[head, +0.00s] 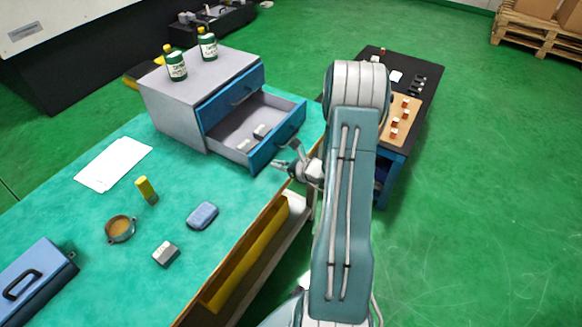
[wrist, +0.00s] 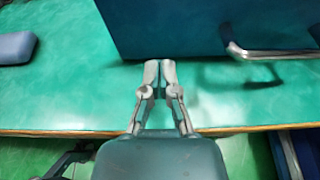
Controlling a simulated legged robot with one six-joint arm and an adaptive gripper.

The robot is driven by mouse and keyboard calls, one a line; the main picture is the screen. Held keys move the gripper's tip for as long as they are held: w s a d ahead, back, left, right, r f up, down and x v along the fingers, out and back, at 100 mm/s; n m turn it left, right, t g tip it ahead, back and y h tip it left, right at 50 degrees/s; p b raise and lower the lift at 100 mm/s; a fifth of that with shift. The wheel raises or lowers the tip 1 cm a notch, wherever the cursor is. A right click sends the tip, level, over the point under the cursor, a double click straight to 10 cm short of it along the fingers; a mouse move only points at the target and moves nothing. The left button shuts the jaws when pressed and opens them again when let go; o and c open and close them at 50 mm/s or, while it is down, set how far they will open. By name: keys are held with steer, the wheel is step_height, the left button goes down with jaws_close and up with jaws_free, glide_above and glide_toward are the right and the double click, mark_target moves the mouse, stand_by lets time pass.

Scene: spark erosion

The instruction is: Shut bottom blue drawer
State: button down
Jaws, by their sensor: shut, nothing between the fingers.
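The bottom blue drawer (head: 277,147) of the grey cabinet (head: 172,110) is pulled well out, with a few small pale blocks (head: 261,131) inside. Its blue front and metal handle (wrist: 270,52) fill the top of the wrist view. The upper blue drawer (head: 232,98) is shut. My gripper (wrist: 160,66) is shut and empty, in front of the blue drawer front and left of the handle. In the head view my gripper (head: 283,163) is beside the front's lower part, partly hidden by my arm. I cannot tell whether the fingertips touch the front.
Two green bottles (head: 176,65) stand on the cabinet. The green tabletop (head: 100,195) holds a blue-grey block (head: 202,215), a yellow piece (head: 146,190), a round dish (head: 120,229), a grey block (head: 166,253) and a blue case (head: 35,280). A dark bench (head: 425,75) stands right; open floor lies beyond.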

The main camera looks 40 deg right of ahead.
mark_target(262, 159)
steer(key=shift+w+a+r, duration=0.1)
steer(key=shift+w+a, duration=0.15)
steer(key=shift+w, duration=0.55)
steer(key=shift+w+a, duration=0.2)
steer(key=shift+w, duration=0.55)
steer(key=w+a, duration=0.1)
steer(key=w, duration=0.4)
steer(key=w+a, duration=0.2)
steer(key=w, duration=0.4)
steer(key=w+a, duration=0.2)
steer(key=w, duration=0.4)
steer(key=shift+w, duration=0.2)
steer(key=shift+w+a+r, duration=0.1)
steer(key=shift+w, duration=0.25)
